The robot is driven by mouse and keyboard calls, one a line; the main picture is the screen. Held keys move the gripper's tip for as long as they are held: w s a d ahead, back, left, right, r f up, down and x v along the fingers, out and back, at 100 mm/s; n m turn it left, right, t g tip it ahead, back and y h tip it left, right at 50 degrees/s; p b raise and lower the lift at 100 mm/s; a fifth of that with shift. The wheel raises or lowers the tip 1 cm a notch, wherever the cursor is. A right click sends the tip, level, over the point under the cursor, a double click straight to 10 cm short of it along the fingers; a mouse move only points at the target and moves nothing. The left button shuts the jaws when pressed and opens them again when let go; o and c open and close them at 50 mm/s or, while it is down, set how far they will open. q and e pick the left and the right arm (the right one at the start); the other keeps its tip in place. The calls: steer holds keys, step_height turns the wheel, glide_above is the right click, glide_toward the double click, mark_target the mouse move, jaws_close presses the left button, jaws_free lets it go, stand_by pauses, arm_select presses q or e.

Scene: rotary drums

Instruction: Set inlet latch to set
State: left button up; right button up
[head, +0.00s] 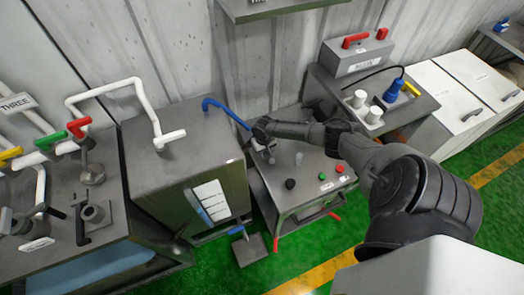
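My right arm reaches in from the right, and its gripper (267,147) is over the back left of the grey control console (310,207). The fingers point down, and they are too small and too covered by the wrist to show whether they are open or shut. No part in view is labelled clearly enough for me to name it the inlet latch. A small upright grey peg (299,158) stands on the console just right of the gripper. My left gripper is not in view.
A grey cabinet (180,150) with white and blue pipes stands left of the console. A bench with valves (90,175) is at far left. A box with a red handle (355,55) is behind right. Green floor (300,255) is open in front.

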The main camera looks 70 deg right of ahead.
steer(key=o, duration=0.3)
step_height(320, 180, up, 14)
steer(key=p, duration=0.3)
steer(key=shift+f, duration=0.1)
stand_by(0.5)
